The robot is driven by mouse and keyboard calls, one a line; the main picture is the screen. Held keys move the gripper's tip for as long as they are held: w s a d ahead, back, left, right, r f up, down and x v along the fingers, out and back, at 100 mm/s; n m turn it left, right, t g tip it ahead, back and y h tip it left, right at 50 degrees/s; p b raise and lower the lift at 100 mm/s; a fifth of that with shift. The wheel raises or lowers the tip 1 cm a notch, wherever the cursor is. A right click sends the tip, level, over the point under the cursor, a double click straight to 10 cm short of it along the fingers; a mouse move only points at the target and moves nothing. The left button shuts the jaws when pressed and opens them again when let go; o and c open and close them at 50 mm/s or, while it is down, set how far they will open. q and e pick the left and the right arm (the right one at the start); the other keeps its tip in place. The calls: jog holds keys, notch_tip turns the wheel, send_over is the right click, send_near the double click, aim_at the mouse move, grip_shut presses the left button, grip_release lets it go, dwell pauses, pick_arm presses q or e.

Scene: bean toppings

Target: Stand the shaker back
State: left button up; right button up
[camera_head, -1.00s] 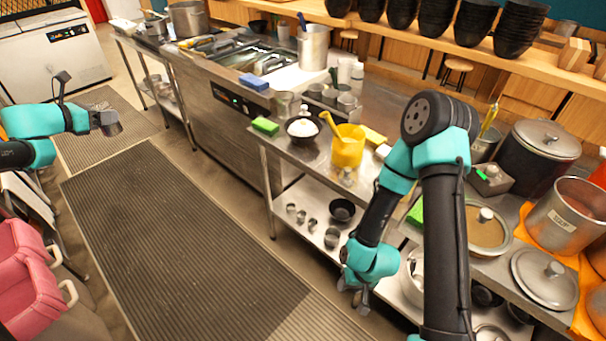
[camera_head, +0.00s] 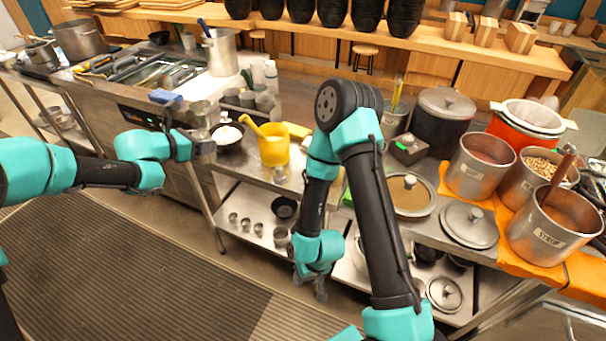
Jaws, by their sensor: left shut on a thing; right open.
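My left gripper (camera_head: 192,147) reaches in from the left and is shut on a small grey shaker (camera_head: 206,147), held at the near edge of the steel counter beside the bowl of white food. The shaker is partly hidden by the fingers, and its tilt is hard to tell. Several similar grey containers (camera_head: 264,102) stand at the back of the counter, in or beside a low grey holder (camera_head: 232,108). My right gripper (camera_head: 310,282) hangs down in front of the lower shelf, open and empty.
A dark bowl with white food (camera_head: 227,137) and a yellow pitcher (camera_head: 273,150) with a yellow handle or spoon stand near the shaker. A blue sponge (camera_head: 165,97) lies left. Pots, including a syrup pot (camera_head: 550,235), crowd the right. My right arm crosses the counter.

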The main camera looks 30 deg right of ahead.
pick_arm(q)
jog(key=s+d+f+m+g, duration=0.1)
jog(key=s+d+f, duration=0.3)
jog(key=s+d, duration=0.6)
jog(key=s+d+f+m+g, duration=0.2)
jog(key=s+d+f, duration=0.3)
jog(key=s+d, duration=0.6)
jog(key=shift+d+m+g+h, duration=0.15)
jog(key=shift+m+g+h, duration=0.2)
jog(key=shift+g, duration=0.25)
jog(key=w+d+f, duration=0.1)
jog(key=w+d, duration=0.7)
jog(key=w, duration=0.5)
jog(key=shift+f, duration=0.2)
jog(key=shift+w, duration=0.1)
jog(key=shift+w+d+f, duration=0.1)
jog(key=shift+f, duration=0.8)
jog(key=shift+w+d+f, duration=0.1)
jog(key=shift+f, duration=0.75)
jog(key=shift+f, duration=0.15)
